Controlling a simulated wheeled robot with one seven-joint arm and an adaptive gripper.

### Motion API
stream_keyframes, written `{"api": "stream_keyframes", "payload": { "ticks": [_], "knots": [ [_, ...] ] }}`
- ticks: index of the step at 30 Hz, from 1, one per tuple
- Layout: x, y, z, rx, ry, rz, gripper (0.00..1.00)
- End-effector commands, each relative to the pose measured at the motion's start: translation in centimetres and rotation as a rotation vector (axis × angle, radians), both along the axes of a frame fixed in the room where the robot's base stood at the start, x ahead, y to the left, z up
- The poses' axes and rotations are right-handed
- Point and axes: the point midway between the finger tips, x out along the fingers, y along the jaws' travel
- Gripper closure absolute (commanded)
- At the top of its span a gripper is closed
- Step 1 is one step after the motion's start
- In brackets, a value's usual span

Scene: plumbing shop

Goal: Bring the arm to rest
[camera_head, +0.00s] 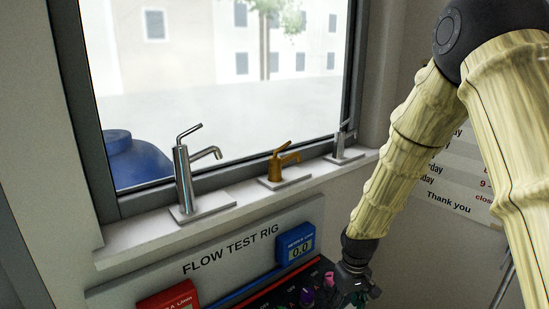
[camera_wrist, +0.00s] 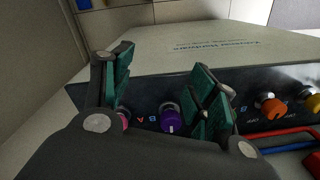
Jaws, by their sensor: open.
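My gripper (camera_wrist: 160,100) is open in the wrist view, with its green-padded fingers apart. A purple knob (camera_wrist: 170,118) on the dark panel shows between the fingers, and a pink knob (camera_wrist: 124,120) is partly hidden by the left finger. I see nothing held. In the head view my arm reaches down on the right, and my gripper (camera_head: 352,298) is at the bottom edge beside the panel's right end. Its fingertips are partly cut off there. I cannot tell whether the fingers touch the knobs.
The flow test rig sign (camera_head: 231,250) is below a windowsill (camera_head: 118,247) with a chrome tap (camera_head: 184,180), a brass tap (camera_head: 277,168) and a grey tap (camera_head: 341,145). A blue meter (camera_head: 296,246) and red meter (camera_head: 168,300) flank the rig. Orange (camera_wrist: 271,106) and yellow knobs are at right.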

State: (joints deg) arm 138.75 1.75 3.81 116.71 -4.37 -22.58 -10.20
Motion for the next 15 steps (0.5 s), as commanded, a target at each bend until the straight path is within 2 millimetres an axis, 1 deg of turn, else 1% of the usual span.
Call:
{"api": "stream_keyframes", "payload": {
  "ticks": [1,5,8,9,11,12,14,15],
  "knots": [
    [-0.6,-0.1,-1.2,0.001,0.005,-0.006,0.42],
    [-2.2,-0.2,-4.5,0.005,0.007,-0.026,0.42],
    [-4.0,-0.4,-7.8,0.009,0.01,-0.048,0.42],
    [-5.0,-0.4,-9.4,0.01,0.011,-0.059,0.42],
    [-6.7,-0.5,-11.9,0.012,0.013,-0.076,0.42],
    [-7.8,-0.6,-13.5,0.013,0.013,-0.089,0.42],
    [-9.7,-0.8,-15.8,0.013,0.014,-0.11,0.42],
    [-11.0,-0.9,-17.3,0.014,0.013,-0.123,0.42]
  ]
}}
